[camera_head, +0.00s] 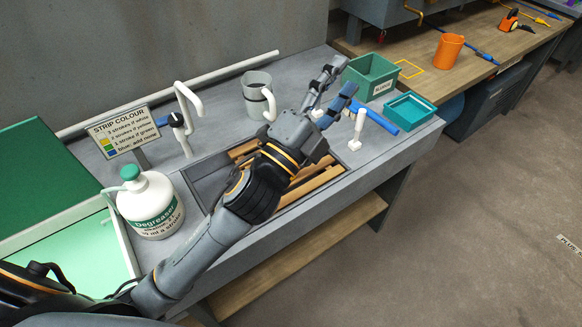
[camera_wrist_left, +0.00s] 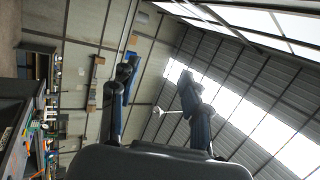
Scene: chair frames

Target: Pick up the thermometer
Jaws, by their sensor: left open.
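I cannot pick out the thermometer with certainty. A small white upright piece (camera_head: 358,130) stands at the sink's right end, and a blue cylinder (camera_head: 380,121) lies on the bench just right of it. My left gripper (camera_head: 337,80) reaches over the sink toward the back right, its fingers apart and nothing between them. It partly covers the sink and the bench behind. In the left wrist view its open fingers (camera_wrist_left: 158,88) show against the wall and roof, with no bench object between them. My right gripper is not in view.
A Degreaser bottle (camera_head: 149,203) and a strip colour sign (camera_head: 123,131) are at the left. A green bin (camera_head: 370,76) and a teal tray (camera_head: 409,111) stand at the right. An orange cup (camera_head: 448,51) is on the far bench.

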